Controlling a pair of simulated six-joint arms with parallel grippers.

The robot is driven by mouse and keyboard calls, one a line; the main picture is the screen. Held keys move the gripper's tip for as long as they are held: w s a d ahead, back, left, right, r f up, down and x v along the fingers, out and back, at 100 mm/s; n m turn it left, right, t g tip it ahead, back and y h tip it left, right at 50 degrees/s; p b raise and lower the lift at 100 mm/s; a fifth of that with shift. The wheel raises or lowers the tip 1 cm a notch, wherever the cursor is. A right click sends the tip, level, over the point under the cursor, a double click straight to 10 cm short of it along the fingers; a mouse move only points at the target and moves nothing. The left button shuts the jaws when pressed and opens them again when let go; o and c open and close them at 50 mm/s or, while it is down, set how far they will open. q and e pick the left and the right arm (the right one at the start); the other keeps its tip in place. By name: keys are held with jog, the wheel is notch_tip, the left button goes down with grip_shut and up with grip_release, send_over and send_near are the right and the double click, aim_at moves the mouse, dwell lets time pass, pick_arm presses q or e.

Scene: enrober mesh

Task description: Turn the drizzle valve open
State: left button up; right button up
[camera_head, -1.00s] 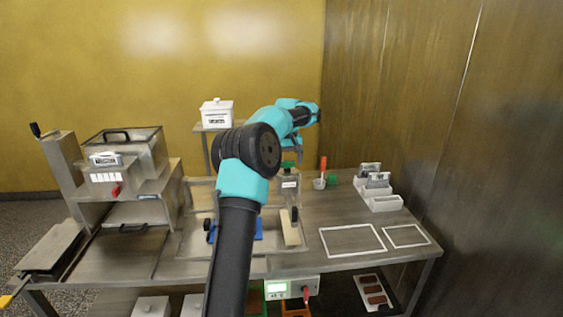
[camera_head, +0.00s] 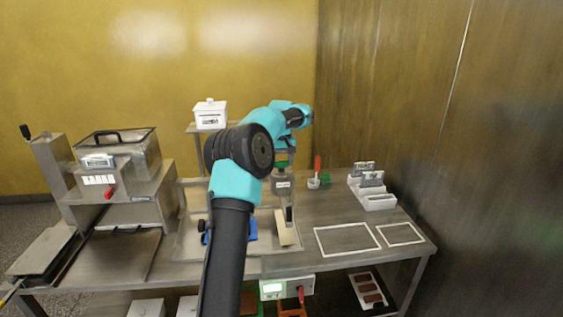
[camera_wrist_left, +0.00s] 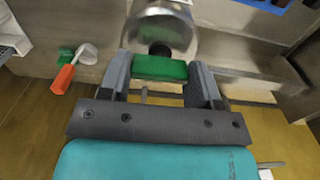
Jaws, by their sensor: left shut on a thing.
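My left gripper (camera_wrist_left: 161,82) is shut on the green valve handle (camera_wrist_left: 160,68), with one finger on each side of it. The handle sits at a shiny metal cylinder (camera_wrist_left: 165,28), joined by a dark stem. In the head view, a bit of the green handle (camera_head: 281,164) shows above the labelled metal vessel (camera_head: 282,185). My left arm reaches over the bench from the front and partly hides the gripper there. My right gripper is in neither view.
A metal machine with a red lever (camera_head: 109,193) stands at the left. An orange-handled tool (camera_head: 317,164) in a small white cup and a white holder (camera_head: 379,202) stand to the right. Two white outlines (camera_head: 347,239) mark clear bench at the front right.

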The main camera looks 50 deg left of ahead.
pick_arm(q)
jog(key=shift+m, duration=0.4)
jog(key=m, duration=0.8)
jog(key=shift+m, duration=0.3)
jog(key=m, duration=0.4)
jog(key=shift+m, duration=2.3)
jog(key=shift+r, duration=0.1)
jog(key=o, duration=0.9)
